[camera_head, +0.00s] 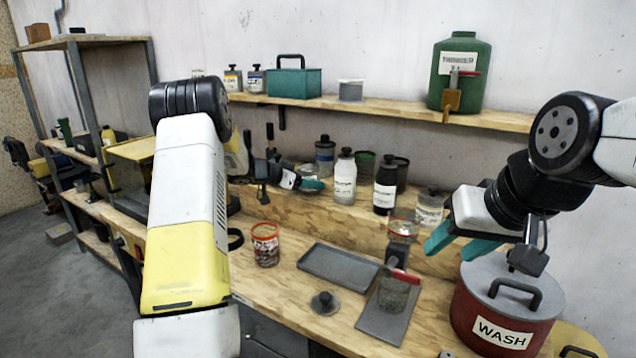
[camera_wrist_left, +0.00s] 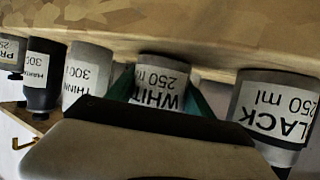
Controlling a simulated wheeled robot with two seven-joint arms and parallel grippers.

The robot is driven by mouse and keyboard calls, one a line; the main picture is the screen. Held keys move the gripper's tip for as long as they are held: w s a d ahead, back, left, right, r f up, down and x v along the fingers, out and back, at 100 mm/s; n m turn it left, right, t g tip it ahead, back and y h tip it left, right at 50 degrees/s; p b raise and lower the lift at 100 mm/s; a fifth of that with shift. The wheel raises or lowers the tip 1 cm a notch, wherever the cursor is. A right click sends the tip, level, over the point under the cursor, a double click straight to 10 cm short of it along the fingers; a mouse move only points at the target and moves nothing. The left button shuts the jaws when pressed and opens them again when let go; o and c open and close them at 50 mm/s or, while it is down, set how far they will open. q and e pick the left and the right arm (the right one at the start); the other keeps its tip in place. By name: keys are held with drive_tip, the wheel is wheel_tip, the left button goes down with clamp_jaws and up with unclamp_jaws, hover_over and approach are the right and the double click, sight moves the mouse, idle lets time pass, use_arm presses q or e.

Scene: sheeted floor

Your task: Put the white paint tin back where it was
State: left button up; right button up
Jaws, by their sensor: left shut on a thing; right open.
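The white paint tin (camera_wrist_left: 160,82), labelled WHITE 250 ml, shows upside down in the left wrist view, between the teal fingers of my left gripper (camera_wrist_left: 160,100). It is level with its neighbours in the row, its base against or very near the wooden step. In the head view my left gripper (camera_head: 312,185) is at the left end of the bottle row and mostly hides the tin. The BLACK tin (camera_wrist_left: 272,105) stands on one side of it and the thinner bottle (camera_wrist_left: 88,72) on the other. My right gripper (camera_head: 460,243) is open and empty above the bench's right side.
The hardener bottle (camera_head: 385,186) and primer tin (camera_head: 430,208) continue the row. Further tins stand behind, including a grey one (camera_head: 325,150). On the bench are a grey tray (camera_head: 340,272), a red-rimmed jar (camera_head: 265,245) and a red WASH pot (camera_head: 500,310). An upper shelf (camera_head: 400,108) overhangs.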

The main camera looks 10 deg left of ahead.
use_arm(q)
drive_tip(key=shift+f, duration=0.15)
drive_tip(key=o, duration=1.8)
drive_tip(key=shift+f, duration=0.1)
